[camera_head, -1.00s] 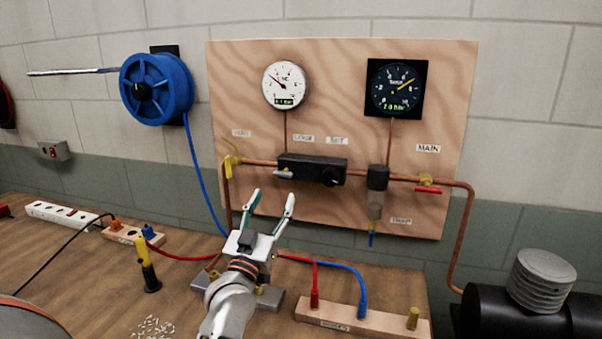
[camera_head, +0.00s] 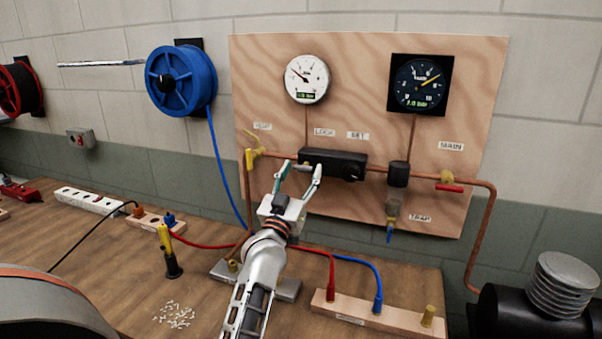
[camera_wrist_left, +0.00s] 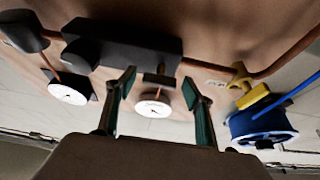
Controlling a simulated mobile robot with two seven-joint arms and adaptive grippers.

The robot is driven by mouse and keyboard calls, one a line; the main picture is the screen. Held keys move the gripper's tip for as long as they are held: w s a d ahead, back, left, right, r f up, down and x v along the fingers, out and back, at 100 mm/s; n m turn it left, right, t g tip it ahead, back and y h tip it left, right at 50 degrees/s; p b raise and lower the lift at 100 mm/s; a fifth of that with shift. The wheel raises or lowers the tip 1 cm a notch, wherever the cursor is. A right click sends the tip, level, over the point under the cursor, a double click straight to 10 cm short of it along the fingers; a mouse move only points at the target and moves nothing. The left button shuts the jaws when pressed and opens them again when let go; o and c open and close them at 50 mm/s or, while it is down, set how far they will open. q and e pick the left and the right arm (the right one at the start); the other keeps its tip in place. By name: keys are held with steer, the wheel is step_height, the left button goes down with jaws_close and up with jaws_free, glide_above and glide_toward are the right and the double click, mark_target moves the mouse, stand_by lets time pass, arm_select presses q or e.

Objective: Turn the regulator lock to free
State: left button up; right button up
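The regulator (camera_head: 335,162) is a black block on the copper pipe of the plywood board. It also shows in the left wrist view (camera_wrist_left: 125,50), upside down. In the head view my fingertips partly hide the lever, beneath the LOCK label (camera_head: 324,132). Which way it is turned is hard to tell. My left gripper (camera_head: 301,169) is open at the regulator's left end, empty; its two fingers also show in the wrist view (camera_wrist_left: 159,98). My right gripper is not in view.
A yellow-handled valve (camera_head: 249,158) sits close left of the regulator. A white gauge (camera_head: 306,79) and a black gauge (camera_head: 420,83) hang above. The red-handled main valve (camera_head: 449,187) is at the right. A wooden block (camera_head: 350,307) with plugged cables stands below on the bench.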

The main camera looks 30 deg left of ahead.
arm_select(q)
steer(key=c, duration=1)
